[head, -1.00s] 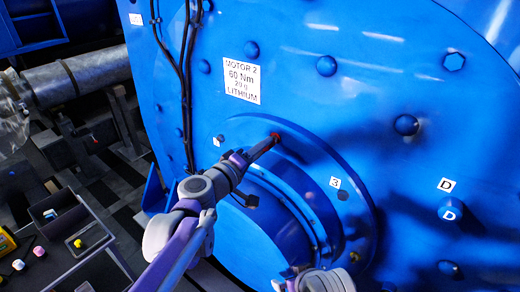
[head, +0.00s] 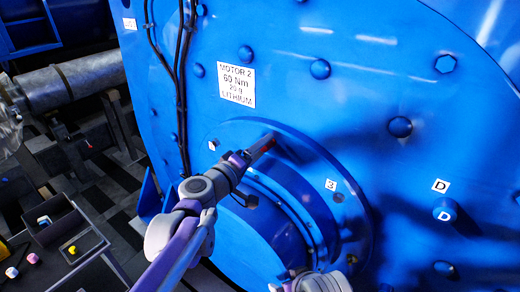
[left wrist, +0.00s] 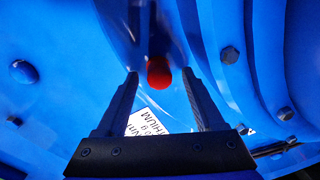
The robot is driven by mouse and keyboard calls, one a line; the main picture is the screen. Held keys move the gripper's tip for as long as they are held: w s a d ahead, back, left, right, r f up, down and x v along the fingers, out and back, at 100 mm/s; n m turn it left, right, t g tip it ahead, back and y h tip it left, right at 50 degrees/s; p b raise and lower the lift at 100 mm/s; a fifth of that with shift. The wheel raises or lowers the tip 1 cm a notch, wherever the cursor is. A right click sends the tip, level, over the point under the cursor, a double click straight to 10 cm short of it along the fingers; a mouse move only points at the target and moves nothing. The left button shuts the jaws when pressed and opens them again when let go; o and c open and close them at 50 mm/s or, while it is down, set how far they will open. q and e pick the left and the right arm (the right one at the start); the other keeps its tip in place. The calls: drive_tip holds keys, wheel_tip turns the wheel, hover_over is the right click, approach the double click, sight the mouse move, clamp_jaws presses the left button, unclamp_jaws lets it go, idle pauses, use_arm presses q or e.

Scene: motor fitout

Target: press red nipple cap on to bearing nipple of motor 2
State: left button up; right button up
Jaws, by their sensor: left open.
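The red nipple cap (left wrist: 159,72) shows in the left wrist view, just beyond and between the two fingertips, against blue motor metal. My left gripper (head: 262,144) is open around the line of the cap, at the upper edge of the round bearing flange of motor 2 (head: 290,140). In the head view only a bit of red shows between the fingers. The bearing nipple is hidden behind the cap, and I cannot tell how far the cap sits on it.
A label (head: 237,85) on the blue housing reads motor 2, 60 Nm, 20 g lithium. Bolt heads and dark cables (head: 180,80) run near the flange.

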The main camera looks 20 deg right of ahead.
use_arm(q)
drive_tip(key=v, duration=1)
drive_tip(key=shift+s+a, duration=0.25)
drive_tip(key=shift+a, duration=0.05)
